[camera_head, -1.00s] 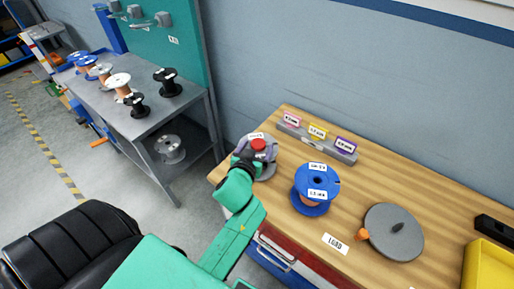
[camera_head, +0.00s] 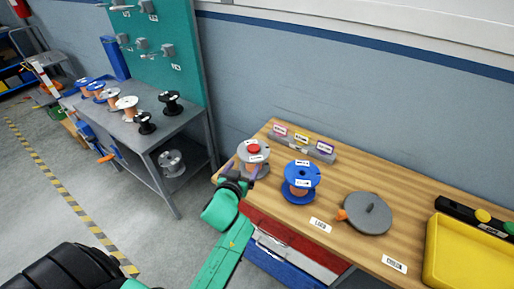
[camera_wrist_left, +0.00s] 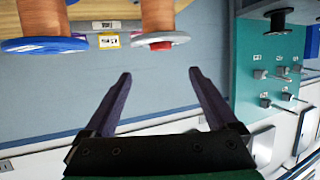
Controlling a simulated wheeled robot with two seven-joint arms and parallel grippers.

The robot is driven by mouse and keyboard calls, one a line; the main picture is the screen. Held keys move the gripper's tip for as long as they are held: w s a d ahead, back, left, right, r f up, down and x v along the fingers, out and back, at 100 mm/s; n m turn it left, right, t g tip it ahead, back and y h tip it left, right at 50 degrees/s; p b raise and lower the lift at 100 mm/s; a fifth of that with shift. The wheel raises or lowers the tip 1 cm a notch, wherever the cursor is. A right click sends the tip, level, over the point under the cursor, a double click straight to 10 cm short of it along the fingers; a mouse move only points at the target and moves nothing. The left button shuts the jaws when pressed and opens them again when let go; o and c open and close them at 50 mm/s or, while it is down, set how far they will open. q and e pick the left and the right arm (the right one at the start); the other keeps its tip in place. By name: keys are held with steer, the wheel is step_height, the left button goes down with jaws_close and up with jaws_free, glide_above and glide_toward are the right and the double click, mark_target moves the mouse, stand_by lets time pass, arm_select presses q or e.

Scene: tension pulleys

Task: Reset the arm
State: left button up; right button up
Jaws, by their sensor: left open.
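My left gripper (camera_head: 240,173) is at the left front edge of the wooden bench, close to the grey spool with the red cap (camera_head: 253,149). In the left wrist view its two dark purple fingers (camera_wrist_left: 160,88) stand wide apart with nothing between them. The grey-flanged spool (camera_wrist_left: 150,41) with copper winding shows beyond the fingertips there, apart from them, next to the blue-flanged spool (camera_wrist_left: 45,44). In the head view the blue spool (camera_head: 302,174) stands upright to the right. My right gripper is out of view.
A grey disc with an orange part (camera_head: 369,213) lies on the bench, right of the blue spool. A yellow bin (camera_head: 470,255) sits at the right end. A label block (camera_head: 302,145) is at the back. A grey rack with several spools (camera_head: 185,125) stands left.

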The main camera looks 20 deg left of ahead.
arm_select(q)
steer(key=s+d+f+m+g+h, duration=0.1)
steer(key=s+f+m+g+h, duration=0.3)
steer(key=s, duration=0.6)
steer(key=s+d+f+g+y, duration=0.1)
steer(key=s+f+g, duration=0.1)
steer(key=s+g, duration=0.6)
steer(key=s+f, duration=0.3)
steer(key=f, duration=1)
steer(key=s+f, duration=0.2)
steer(key=f, duration=1)
steer(key=s+a+f+b, duration=0.1)
steer(key=s+a+f, duration=0.1)
steer(key=s+f, duration=1.1)
steer(key=s, duration=0.3)
steer(key=shift+s+a+f+m+g, duration=0.15)
steer(key=shift+a+f+m+g, duration=0.15)
steer(key=shift+m, duration=0.1)
